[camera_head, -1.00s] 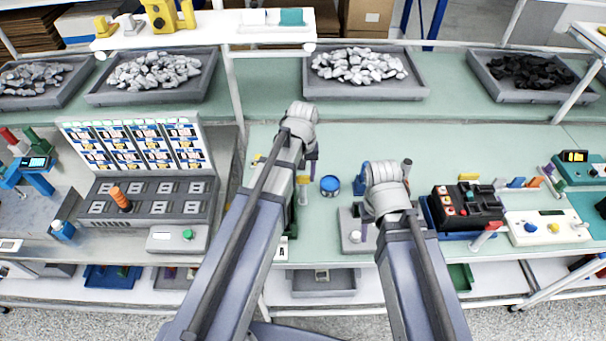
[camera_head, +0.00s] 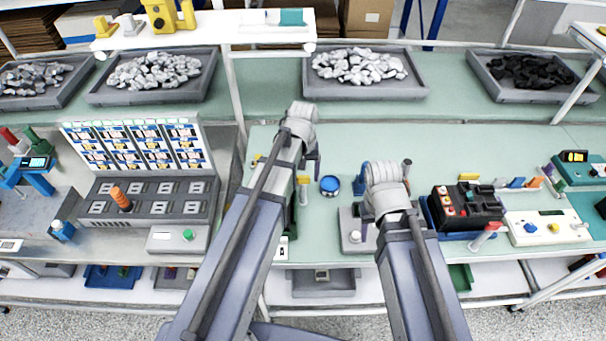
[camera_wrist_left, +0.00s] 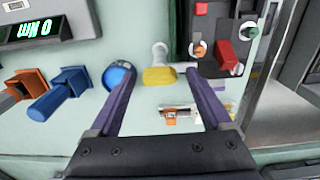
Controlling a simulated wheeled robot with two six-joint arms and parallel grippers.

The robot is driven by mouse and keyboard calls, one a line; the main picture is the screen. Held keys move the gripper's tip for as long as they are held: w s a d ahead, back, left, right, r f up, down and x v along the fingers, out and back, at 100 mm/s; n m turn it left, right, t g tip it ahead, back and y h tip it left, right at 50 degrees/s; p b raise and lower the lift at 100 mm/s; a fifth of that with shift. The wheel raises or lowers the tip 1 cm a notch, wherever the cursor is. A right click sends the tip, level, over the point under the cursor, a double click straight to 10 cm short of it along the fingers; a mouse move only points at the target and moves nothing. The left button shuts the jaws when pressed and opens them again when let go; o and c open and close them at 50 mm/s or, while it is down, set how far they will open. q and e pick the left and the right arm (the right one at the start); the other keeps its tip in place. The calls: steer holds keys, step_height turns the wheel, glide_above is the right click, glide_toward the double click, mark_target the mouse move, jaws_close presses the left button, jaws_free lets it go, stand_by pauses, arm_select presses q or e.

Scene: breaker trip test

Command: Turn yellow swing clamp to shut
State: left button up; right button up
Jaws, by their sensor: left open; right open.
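The yellow swing clamp (camera_wrist_left: 159,76) shows in the left wrist view as a yellow block beside a pale grey post. In the head view its yellow part (camera_head: 303,180) shows just right of my left arm, partly hidden by it. My left gripper (camera_wrist_left: 160,72) is open, its two purple fingers on either side of the yellow block, with nothing visibly gripped. Whether a finger touches the clamp I cannot tell. In the head view the left fingers (camera_head: 314,168) are mostly hidden by the wrist. My right gripper (camera_head: 364,232) is mostly hidden under its wrist, above a grey plate.
A blue round pot (camera_head: 330,185) stands right of the clamp; it also shows by the left finger in the wrist view (camera_wrist_left: 119,75). A dark device with a red block (camera_wrist_left: 226,54) lies close to the right finger. A black and red unit (camera_head: 466,208) stands right of my right arm.

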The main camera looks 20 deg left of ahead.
mark_target(304, 178)
arm_select(q)
steer(key=shift+r+p, duration=3.8)
steer(key=shift+r, duration=0.1)
steer(key=shift+f, duration=0.1)
steer(key=shift+s+d+f, duration=0.2)
steer(key=s+d+f+m+b, duration=0.3)
steer(key=s+d+b, duration=0.1)
steer(key=s, duration=0.3)
steer(key=s+d+f+m+y+b, duration=0.1)
steer(key=s+d+f+m+b, duration=0.3)
steer(key=s+d, duration=0.2)
steer(key=shift+s, duration=0.35)
